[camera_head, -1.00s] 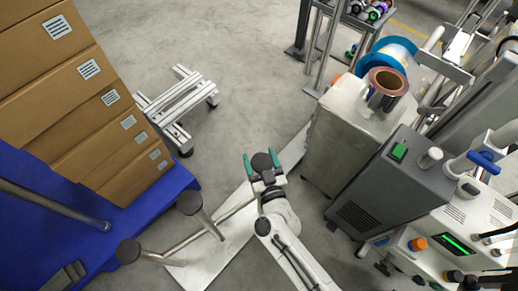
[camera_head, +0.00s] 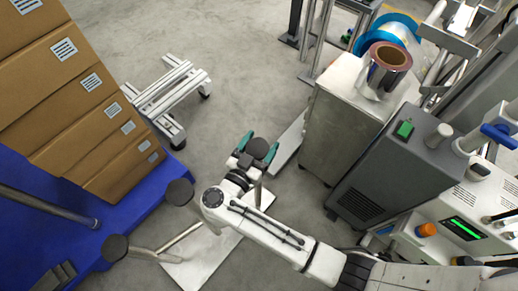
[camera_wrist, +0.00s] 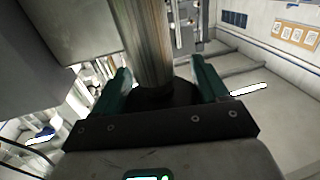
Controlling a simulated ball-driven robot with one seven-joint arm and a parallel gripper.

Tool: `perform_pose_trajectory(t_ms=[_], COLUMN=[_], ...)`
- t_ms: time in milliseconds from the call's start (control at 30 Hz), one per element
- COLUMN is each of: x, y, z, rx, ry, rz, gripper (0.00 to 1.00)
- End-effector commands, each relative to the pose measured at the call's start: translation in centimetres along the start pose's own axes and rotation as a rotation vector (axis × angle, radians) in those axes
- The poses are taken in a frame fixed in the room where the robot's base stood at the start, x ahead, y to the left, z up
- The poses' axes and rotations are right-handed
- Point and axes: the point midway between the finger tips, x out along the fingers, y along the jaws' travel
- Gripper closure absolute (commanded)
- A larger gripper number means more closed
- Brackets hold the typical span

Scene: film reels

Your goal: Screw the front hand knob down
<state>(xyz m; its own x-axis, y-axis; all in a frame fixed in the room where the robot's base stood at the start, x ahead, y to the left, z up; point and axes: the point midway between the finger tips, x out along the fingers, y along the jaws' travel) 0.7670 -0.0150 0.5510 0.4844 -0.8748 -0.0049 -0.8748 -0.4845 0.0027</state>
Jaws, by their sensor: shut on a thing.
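A dark round hand knob (camera_head: 257,150) sits between the green fingertips of my gripper (camera_head: 256,147) in the head view. My gripper is shut on it. In the wrist view the green fingers (camera_wrist: 162,85) stand on both sides of the dark knob (camera_wrist: 160,96), and a metal post (camera_wrist: 149,45) runs away from it. Two similar dark knobs stand free on metal stems, one left of my gripper (camera_head: 181,192) and one lower left (camera_head: 115,247). The thread under the held knob is hidden.
A blue pallet (camera_head: 165,184) with stacked cartons (camera_head: 60,110) is at left. A metal profile frame (camera_head: 165,95) stands behind. A grey machine cabinet (camera_head: 385,165) and a pale cabinet with a film reel (camera_head: 388,58) are close at right. Grey floor (camera_head: 230,60) is open beyond my gripper.

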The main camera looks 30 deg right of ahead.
Motion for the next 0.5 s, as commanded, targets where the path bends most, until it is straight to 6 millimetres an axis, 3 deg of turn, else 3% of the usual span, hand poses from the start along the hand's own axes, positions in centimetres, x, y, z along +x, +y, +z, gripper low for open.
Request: perform_pose_trajectory(t_ms=[500], x=[0.26], y=[0.02], z=[-0.71], rx=[0.010], ry=[0.013], rz=[0.128], gripper=[0.57])
